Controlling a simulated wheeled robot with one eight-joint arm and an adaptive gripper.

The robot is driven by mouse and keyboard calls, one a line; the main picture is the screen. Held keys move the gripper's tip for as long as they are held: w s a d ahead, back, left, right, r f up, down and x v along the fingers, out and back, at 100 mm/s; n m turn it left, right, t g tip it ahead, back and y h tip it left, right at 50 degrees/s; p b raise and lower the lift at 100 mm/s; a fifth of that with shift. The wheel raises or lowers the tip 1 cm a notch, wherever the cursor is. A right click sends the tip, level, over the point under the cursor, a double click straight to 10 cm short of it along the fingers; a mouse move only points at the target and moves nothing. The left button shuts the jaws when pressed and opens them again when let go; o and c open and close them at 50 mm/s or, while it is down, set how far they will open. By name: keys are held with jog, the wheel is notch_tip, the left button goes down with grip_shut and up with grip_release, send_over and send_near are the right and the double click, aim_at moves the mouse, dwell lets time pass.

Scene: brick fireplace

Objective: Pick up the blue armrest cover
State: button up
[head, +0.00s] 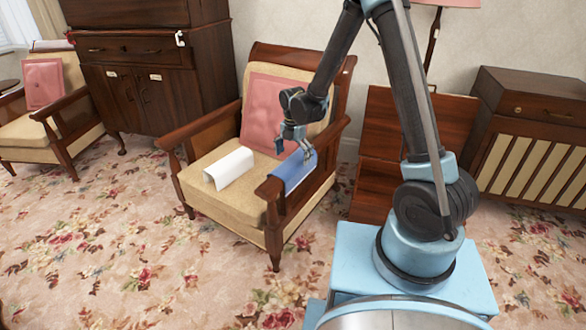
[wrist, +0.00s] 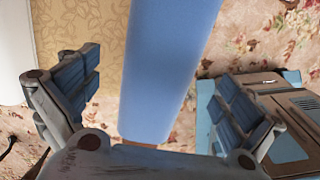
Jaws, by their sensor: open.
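The blue armrest cover (head: 297,174) is draped over the right armrest of the wooden armchair (head: 342,92). My gripper (head: 296,150) is open just above the cover, and its fingers partly hide the cover's far end. In the wrist view the cover (wrist: 168,60) runs as a broad blue band between the two spread fingers (wrist: 157,92). The left finger is over the tan seat side and the right finger is over the outer side. Both fingers look apart from the cover, with nothing held.
A white cover (head: 230,167) lies on the chair seat, left of the blue one. A pink cushion (head: 266,110) leans on the backrest. A dark cabinet (head: 150,90) stands behind left, and a wooden unit (head: 372,180) stands close right. Floral carpet (head: 120,240) is clear in front.

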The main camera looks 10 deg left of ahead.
jog(key=shift+f, duration=1.15)
jog(key=c, duration=1.2)
